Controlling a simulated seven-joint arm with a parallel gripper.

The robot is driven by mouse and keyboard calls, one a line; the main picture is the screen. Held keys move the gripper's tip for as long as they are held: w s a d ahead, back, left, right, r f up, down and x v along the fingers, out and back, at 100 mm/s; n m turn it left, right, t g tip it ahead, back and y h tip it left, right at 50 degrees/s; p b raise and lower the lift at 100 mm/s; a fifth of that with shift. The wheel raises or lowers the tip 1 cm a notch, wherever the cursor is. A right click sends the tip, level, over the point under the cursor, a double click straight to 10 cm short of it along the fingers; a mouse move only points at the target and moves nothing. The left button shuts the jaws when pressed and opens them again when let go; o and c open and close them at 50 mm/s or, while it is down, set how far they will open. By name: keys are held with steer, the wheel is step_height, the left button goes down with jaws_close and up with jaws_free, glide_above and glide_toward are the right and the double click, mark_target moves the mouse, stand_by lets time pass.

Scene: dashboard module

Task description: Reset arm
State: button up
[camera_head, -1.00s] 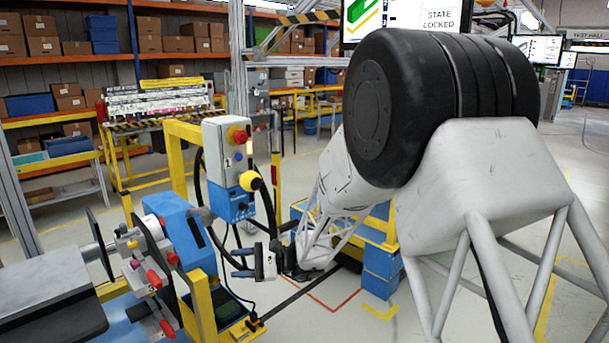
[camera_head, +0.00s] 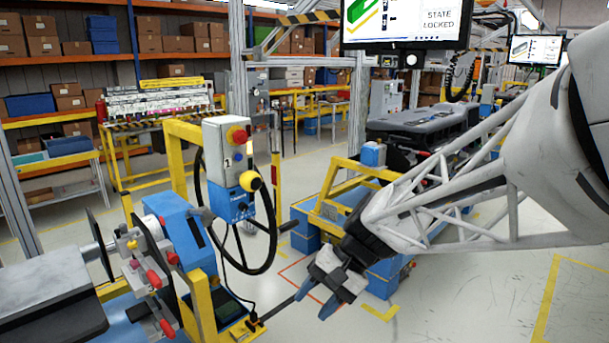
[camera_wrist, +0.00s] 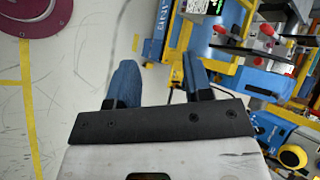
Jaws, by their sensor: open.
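My gripper (camera_head: 314,300) hangs low at the end of my arm in the head view, over the floor right of the steering wheel (camera_head: 207,225). It is apart from the fixtures and points down to the left. In the wrist view its two blue fingers (camera_wrist: 157,82) stand apart with nothing between them. Pale floor and part of a blue and yellow fixture show beyond the fingers.
A control box (camera_head: 228,150) with red and yellow buttons stands by the wheel. A blue clamp fixture (camera_head: 180,230) stands at left. A yellow and blue stand (camera_head: 335,205) is behind my arm. Floor at lower right (camera_head: 480,300) is clear.

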steer(key=s+d+r+n+t+h, duration=0.1)
steer(key=s+d+t+h, duration=0.4)
steer(key=s+d, duration=0.9)
steer(key=d+n+h, duration=0.1)
steer(key=d+h, duration=0.1)
steer(key=h, duration=0.1)
steer(key=shift+s+d+r, duration=0.2)
